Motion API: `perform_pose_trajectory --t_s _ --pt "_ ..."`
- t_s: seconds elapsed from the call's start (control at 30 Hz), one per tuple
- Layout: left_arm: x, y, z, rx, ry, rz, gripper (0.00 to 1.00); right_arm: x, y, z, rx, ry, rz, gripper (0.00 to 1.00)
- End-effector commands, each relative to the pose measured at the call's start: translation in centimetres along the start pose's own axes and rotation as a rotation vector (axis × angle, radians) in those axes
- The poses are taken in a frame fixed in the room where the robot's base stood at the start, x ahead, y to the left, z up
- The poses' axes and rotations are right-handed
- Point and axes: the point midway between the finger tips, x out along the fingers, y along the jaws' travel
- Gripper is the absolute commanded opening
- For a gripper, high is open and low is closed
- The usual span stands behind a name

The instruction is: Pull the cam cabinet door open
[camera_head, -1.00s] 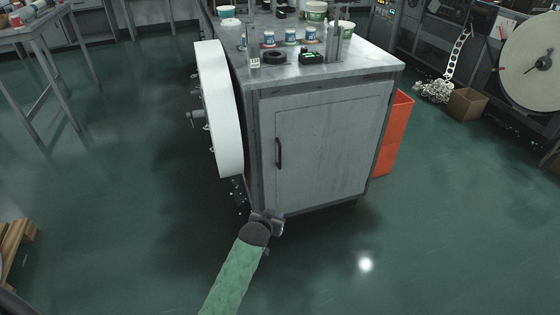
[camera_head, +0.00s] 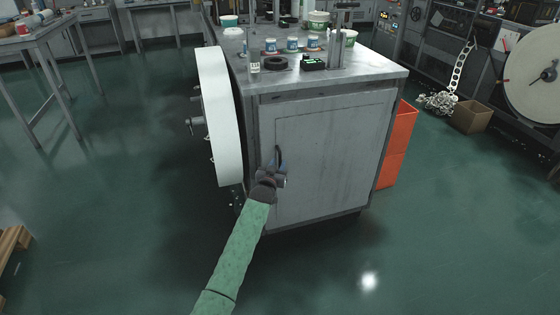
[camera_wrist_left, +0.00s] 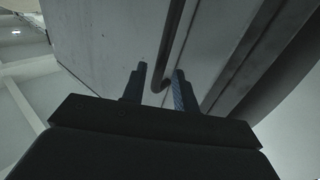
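The cam cabinet door (camera_head: 335,150) is a grey panel on the front of the metal cabinet, and it looks shut. Its dark vertical bar handle (camera_head: 279,155) is near the door's left edge. My left gripper (camera_head: 275,174) is at the lower end of the handle and covers part of it. In the left wrist view the two fingers (camera_wrist_left: 158,86) are apart, with the lower bend of the handle (camera_wrist_left: 171,60) between or just ahead of their tips. I see no finger closed on the bar. My right gripper is not in view.
A large white wheel (camera_head: 215,115) stands off the cabinet's left side. Cups and small parts sit on the cabinet top (camera_head: 350,75). An orange bin (camera_head: 397,145) is against the right side. The green floor (camera_head: 450,220) in front is clear.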

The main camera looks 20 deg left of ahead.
Motion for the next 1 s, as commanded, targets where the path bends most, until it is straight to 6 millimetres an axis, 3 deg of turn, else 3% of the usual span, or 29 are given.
perform_pose_trajectory --t_s 0.3,0.67,0.8,1.0 --pt "3.0 0.0 0.0 0.000 0.000 0.000 0.29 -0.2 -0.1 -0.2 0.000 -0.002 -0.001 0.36" --pt "3.3 0.0 0.0 0.000 -0.001 0.000 0.29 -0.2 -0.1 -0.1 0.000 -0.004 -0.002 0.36" --pt "3.3 0.0 0.0 0.000 -0.001 0.000 0.02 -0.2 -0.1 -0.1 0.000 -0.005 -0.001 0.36" --pt "3.3 0.0 0.0 0.000 -0.001 0.000 0.00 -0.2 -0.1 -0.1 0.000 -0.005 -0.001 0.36"
